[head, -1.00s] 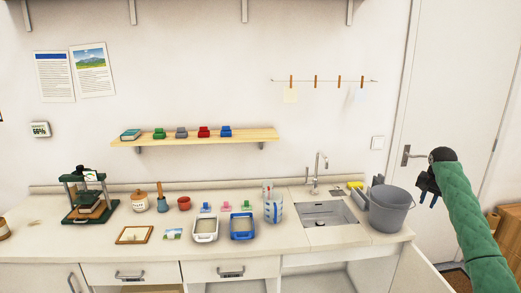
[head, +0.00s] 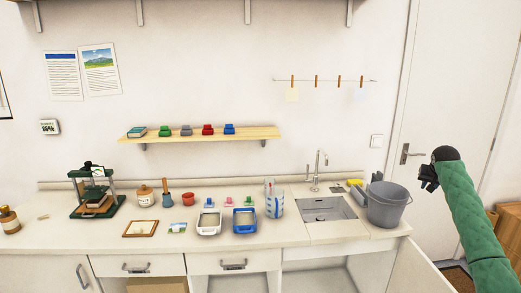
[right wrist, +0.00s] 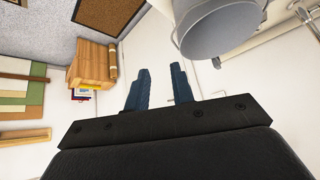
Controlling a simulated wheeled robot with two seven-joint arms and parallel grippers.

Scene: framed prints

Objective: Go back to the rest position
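My right arm, in a green padded sleeve, comes in from the right edge of the head view. Its dark gripper (head: 428,177) is raised in front of the white door, to the right of the grey bucket. In the right wrist view the two blue-grey fingers of the right gripper (right wrist: 160,88) stand apart with nothing between them. My left gripper and left arm are not in the head view.
A counter (head: 300,243) holds a grey bucket (head: 386,207), a sink (head: 327,209), trays, a frame (head: 140,229) and a press (head: 96,193). A shelf (head: 200,134) hangs above. A wooden box (right wrist: 93,65) shows in the right wrist view. The floor below the right gripper looks clear.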

